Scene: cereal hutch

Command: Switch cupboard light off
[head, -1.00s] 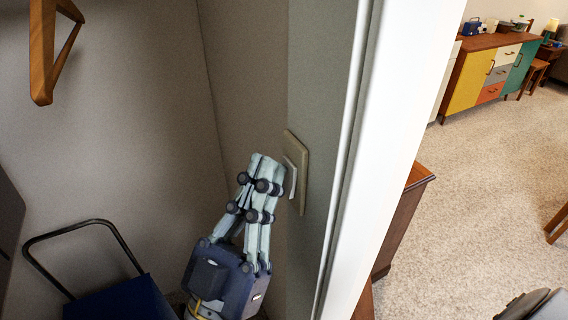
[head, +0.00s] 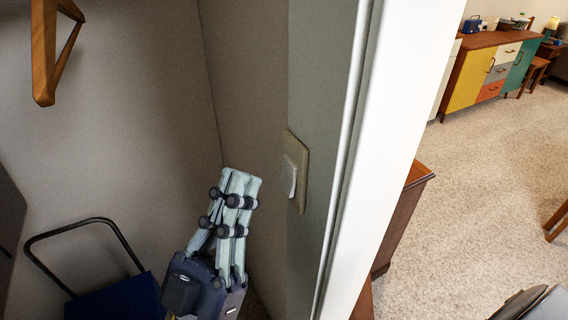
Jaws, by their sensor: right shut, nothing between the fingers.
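The light switch (head: 290,179) is a white rocker in a beige plate (head: 301,162) on the grey inner wall beside the white door frame. My right gripper (head: 241,174) is shut and empty, with its fingers pointing up. It is to the left of the switch and apart from it, with a clear gap between. My left gripper is not in view.
The white door frame (head: 385,150) stands right of the switch. A wooden hanger (head: 43,60) hangs at upper left. A blue item with a black tubular handle (head: 115,300) stands low at left. Beyond the frame are a wooden cabinet (head: 402,215), open carpet and a colourful sideboard (head: 470,80).

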